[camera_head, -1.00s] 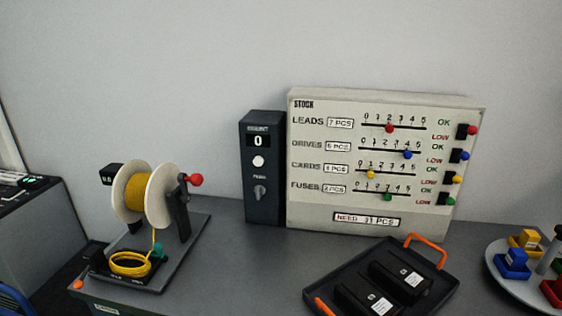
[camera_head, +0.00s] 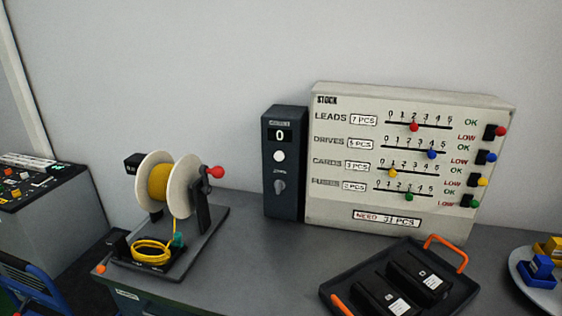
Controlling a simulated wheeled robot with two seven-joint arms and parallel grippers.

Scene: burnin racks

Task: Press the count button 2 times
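The dark count box (camera_head: 284,205) stands upright on the grey bench, just left of the stock board. Its display (camera_head: 281,136) near the top reads 0. A round white button (camera_head: 279,156) sits below the display, and a grey knob (camera_head: 280,186) sits below the button. Nothing touches or covers the button. Neither of my grippers shows in the head view.
The stock board (camera_head: 330,205) with sliders stands right of the box. A black tray (camera_head: 345,282) with orange handles holds dark modules in front. A yellow cable reel (camera_head: 160,183) stands left. A plate (camera_head: 519,280) with coloured pieces is far right. Bench (camera_head: 245,270) between reel and tray is clear.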

